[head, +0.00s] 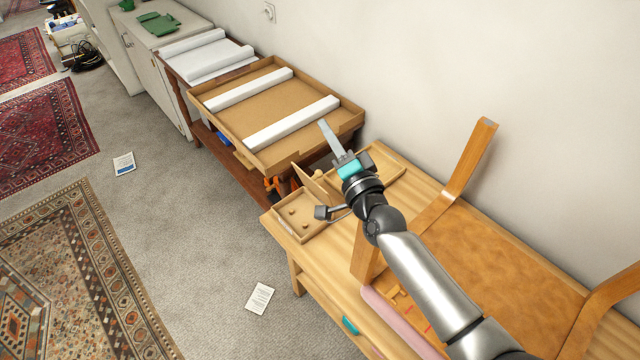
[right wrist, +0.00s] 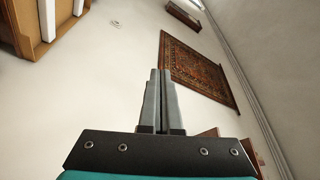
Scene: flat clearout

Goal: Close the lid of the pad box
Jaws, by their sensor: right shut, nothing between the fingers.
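The pad box (head: 290,229) is a shallow wooden box on the light wooden table, with a few small round pads inside. Its lid (head: 313,184) stands up, open, at the box's right side, and a small round knob shows near its top. My right gripper (head: 324,125) is shut and empty, raised above the table beyond and to the right of the lid, apart from it. My right wrist and arm partly hide the space beside the box. In the right wrist view the shut fingers (right wrist: 160,75) point at the wall, with no box in sight. My left gripper is not in view.
A wooden tray (head: 386,187) lies behind my right wrist. A chair-like wooden frame (head: 470,160) stands on the table to the right. A larger cardboard-coloured tray (head: 270,105) with white bars stands beyond.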

